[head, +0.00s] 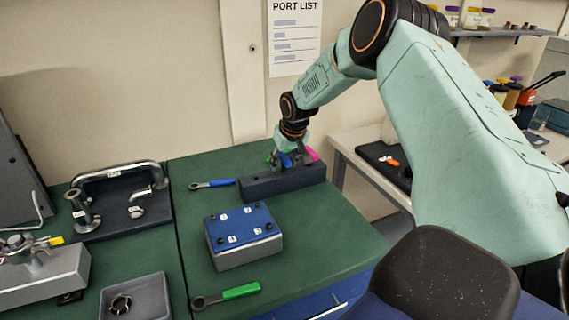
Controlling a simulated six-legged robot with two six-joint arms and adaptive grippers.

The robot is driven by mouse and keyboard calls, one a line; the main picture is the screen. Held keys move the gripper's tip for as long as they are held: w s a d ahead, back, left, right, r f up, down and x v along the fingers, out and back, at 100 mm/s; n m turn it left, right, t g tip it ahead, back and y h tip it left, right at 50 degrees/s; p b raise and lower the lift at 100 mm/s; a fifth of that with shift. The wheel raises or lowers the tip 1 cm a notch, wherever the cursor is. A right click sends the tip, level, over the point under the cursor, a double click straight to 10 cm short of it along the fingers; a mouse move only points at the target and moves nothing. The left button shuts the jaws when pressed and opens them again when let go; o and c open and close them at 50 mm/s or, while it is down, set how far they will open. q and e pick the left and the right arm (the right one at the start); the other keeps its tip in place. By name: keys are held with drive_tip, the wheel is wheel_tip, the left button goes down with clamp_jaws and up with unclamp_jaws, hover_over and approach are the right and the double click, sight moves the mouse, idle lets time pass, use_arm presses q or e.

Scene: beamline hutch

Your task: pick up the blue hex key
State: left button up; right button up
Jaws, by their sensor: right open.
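A dark block (284,183) stands near the back edge of the green bench top and holds several coloured hex keys. The blue hex key (285,160) stands in it, between a green one (273,158) at left and a pink one (313,154) at right. My right gripper (293,163) reaches down from above onto the block, its open fingers close around or beside the blue key. Contact cannot be told at this size, and the gripper partly hides the keys. My left gripper is out of view.
A blue-handled ratchet wrench (213,184) lies left of the block. A blue-topped box (243,236) stands in front, with a green-handled wrench (227,295) before it. A grey tray (135,299) and metal pipe fittings (118,190) are at left. Bare bench lies right of the box.

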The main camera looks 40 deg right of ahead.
drive_tip(key=shift+c, duration=0.5)
clamp_jaws()
drive_tip(key=shift+r, duration=0.1)
wheel_tip(320, 180, up, 10)
drive_tip(key=shift+f, duration=0.1)
